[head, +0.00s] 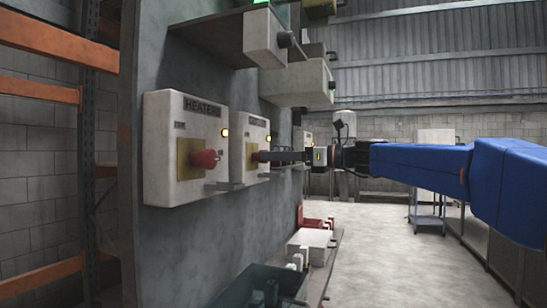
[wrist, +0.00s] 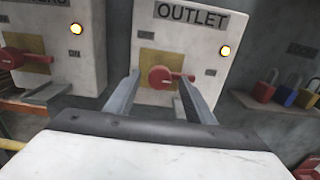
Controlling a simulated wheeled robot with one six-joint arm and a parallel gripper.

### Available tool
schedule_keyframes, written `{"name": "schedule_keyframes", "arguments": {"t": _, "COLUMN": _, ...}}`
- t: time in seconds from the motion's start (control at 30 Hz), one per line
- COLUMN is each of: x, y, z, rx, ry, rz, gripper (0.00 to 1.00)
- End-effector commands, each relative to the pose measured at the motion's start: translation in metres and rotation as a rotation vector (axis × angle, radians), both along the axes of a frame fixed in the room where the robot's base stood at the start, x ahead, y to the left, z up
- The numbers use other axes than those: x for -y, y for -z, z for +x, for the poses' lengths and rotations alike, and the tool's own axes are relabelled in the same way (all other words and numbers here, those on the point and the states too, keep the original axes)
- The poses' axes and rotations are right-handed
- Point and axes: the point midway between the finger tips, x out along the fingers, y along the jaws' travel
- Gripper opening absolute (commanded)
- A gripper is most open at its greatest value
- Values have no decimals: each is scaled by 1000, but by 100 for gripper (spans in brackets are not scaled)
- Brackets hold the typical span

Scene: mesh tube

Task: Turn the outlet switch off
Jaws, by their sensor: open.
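The outlet switch box (wrist: 197,48) is white with an OUTLET label and a lit yellow lamp (wrist: 225,50). Its red rotary knob (wrist: 168,77) sits on a yellow plate, with its handle lying roughly level across the picture. My gripper (wrist: 158,79) is open, with one finger left and one right of the knob; I cannot tell whether either touches it. In the head view, the outlet box (head: 257,131) is the second box along the panel, and my gripper (head: 264,156) reaches it from the right, mostly hiding its knob.
The heaters box (head: 185,130), with a red knob (head: 205,159) and lit lamp, is close to the left of the outlet box. Grey boxes (head: 297,82) project above. Several padlocks (wrist: 285,95) sit on a shelf at right. A cluttered ledge (head: 310,245) lies below.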

Motion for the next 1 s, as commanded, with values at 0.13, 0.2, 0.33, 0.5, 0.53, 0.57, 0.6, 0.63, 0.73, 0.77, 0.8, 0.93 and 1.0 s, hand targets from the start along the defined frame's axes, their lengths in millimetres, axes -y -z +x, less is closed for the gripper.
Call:
{"name": "schedule_keyframes", "arguments": {"t": 0.13, "x": -8, "y": 0, "z": 3, "rx": 0, "ry": 1, "rz": 0, "gripper": 49}}
{"name": "schedule_keyframes", "arguments": {"t": 0.2, "x": -10, "y": 0, "z": 4, "rx": 0, "ry": 1, "rz": 0, "gripper": 49}}
{"name": "schedule_keyframes", "arguments": {"t": 0.33, "x": -10, "y": 0, "z": 4, "rx": 0, "ry": 1, "rz": 0, "gripper": 49}}
{"name": "schedule_keyframes", "arguments": {"t": 0.5, "x": -10, "y": 0, "z": 4, "rx": 0, "ry": 1, "rz": 0, "gripper": 37}}
{"name": "schedule_keyframes", "arguments": {"t": 0.53, "x": -10, "y": 0, "z": 4, "rx": 0, "ry": 1, "rz": 0, "gripper": 30}}
{"name": "schedule_keyframes", "arguments": {"t": 0.57, "x": -10, "y": 0, "z": 4, "rx": 0, "ry": 1, "rz": 0, "gripper": 23}}
{"name": "schedule_keyframes", "arguments": {"t": 0.6, "x": -10, "y": 0, "z": 4, "rx": 0, "ry": 1, "rz": 0, "gripper": 13}}
{"name": "schedule_keyframes", "arguments": {"t": 0.63, "x": -10, "y": 0, "z": 4, "rx": 0, "ry": 1, "rz": 0, "gripper": 8}}
{"name": "schedule_keyframes", "arguments": {"t": 0.73, "x": -10, "y": 0, "z": 4, "rx": 1, "ry": 1, "rz": 0, "gripper": 8}}
{"name": "schedule_keyframes", "arguments": {"t": 0.77, "x": -10, "y": 0, "z": 4, "rx": 1, "ry": 1, "rz": 0, "gripper": 8}}
{"name": "schedule_keyframes", "arguments": {"t": 0.8, "x": -10, "y": 0, "z": 4, "rx": 4, "ry": 1, "rz": -1, "gripper": 8}}
{"name": "schedule_keyframes", "arguments": {"t": 0.93, "x": -10, "y": 0, "z": 4, "rx": 22, "ry": 1, "rz": -8, "gripper": 8}}
{"name": "schedule_keyframes", "arguments": {"t": 1.0, "x": -10, "y": 0, "z": 4, "rx": 43, "ry": 0, "rz": -16, "gripper": 8}}
